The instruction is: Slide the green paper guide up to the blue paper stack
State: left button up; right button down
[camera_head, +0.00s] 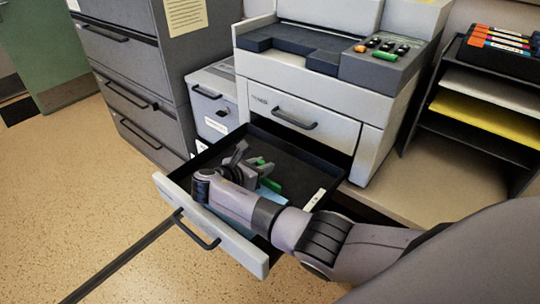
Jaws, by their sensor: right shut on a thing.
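The open drawer (172,187) of the printer holds the blue paper stack (264,194), which shows only in part behind my right arm. The green paper guide (272,186) stands in the drawer close to the blue stack, with green also showing a little farther back. My right gripper (255,167) is low inside the drawer, shut on the green guide. Its fingers and my arm hide part of the guide and the paper, so I cannot tell whether guide and stack touch. My left gripper is not in view.
The printer (305,85) stands behind the drawer, with a grey cabinet (130,65) on the left. A shelf rack with yellow paper (480,115) is at the right. A thin dark bar (120,260) runs from the lower left to the drawer front. Floor at left is clear.

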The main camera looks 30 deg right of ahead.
jog(key=shift+a, duration=0.15)
jog(key=c, duration=1)
grip_release()
jog(key=shift+p+v, duration=0.35)
jog(key=shift+v, duration=3.2)
jog(key=shift+c, duration=0.4)
